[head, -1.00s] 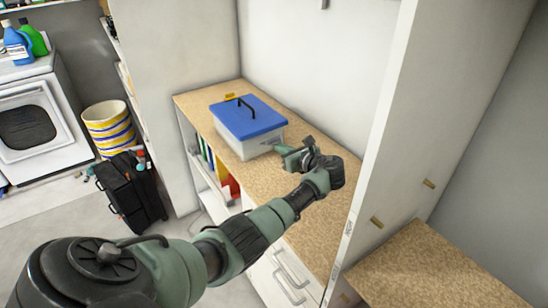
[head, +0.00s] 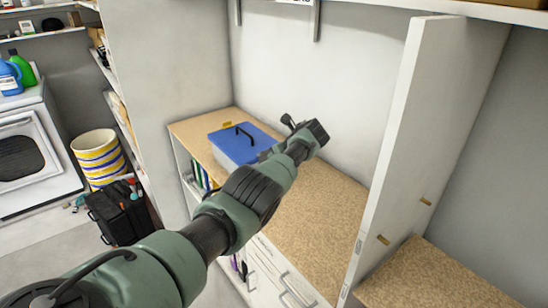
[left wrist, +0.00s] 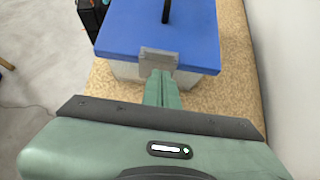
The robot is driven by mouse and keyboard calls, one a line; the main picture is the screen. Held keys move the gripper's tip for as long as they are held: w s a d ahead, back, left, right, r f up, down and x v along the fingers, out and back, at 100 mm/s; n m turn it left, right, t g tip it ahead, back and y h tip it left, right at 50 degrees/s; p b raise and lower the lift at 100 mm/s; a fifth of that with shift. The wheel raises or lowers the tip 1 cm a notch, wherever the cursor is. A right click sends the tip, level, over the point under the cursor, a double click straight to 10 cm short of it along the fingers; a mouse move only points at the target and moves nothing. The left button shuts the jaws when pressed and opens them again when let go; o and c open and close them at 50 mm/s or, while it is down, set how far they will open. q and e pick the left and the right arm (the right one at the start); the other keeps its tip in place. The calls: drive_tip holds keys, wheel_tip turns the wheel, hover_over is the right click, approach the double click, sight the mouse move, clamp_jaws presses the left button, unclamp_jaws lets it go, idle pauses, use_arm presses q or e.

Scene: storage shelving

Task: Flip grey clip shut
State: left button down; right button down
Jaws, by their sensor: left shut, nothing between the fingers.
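A clear box with a blue lid (head: 233,140) stands on the speckled shelf top. In the left wrist view the lid (left wrist: 120,38) fills the upper middle, and the grey clip (left wrist: 159,56) sits at its near edge. My left gripper (left wrist: 161,76) is shut and empty, its fingertips right at the lower part of the clip. I cannot tell whether they touch it or whether the clip is latched. In the head view the arm largely hides the gripper and the box's near end, and the grey clip does not show. My right gripper is out of view.
A black handle (head: 244,131) stands on the lid, and a yellow clip (head: 227,124) is at its far side. A white upright panel (head: 412,130) bounds the shelf on the right. The speckled top (head: 318,215) is bare right of the box.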

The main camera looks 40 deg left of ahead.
use_arm(q)
wheel_tip(320, 180, up, 2)
drive_tip(key=shift+s+d+p, duration=0.1)
drive_tip(key=shift+d+p, duration=0.05)
drive_tip(key=shift+p, duration=0.75)
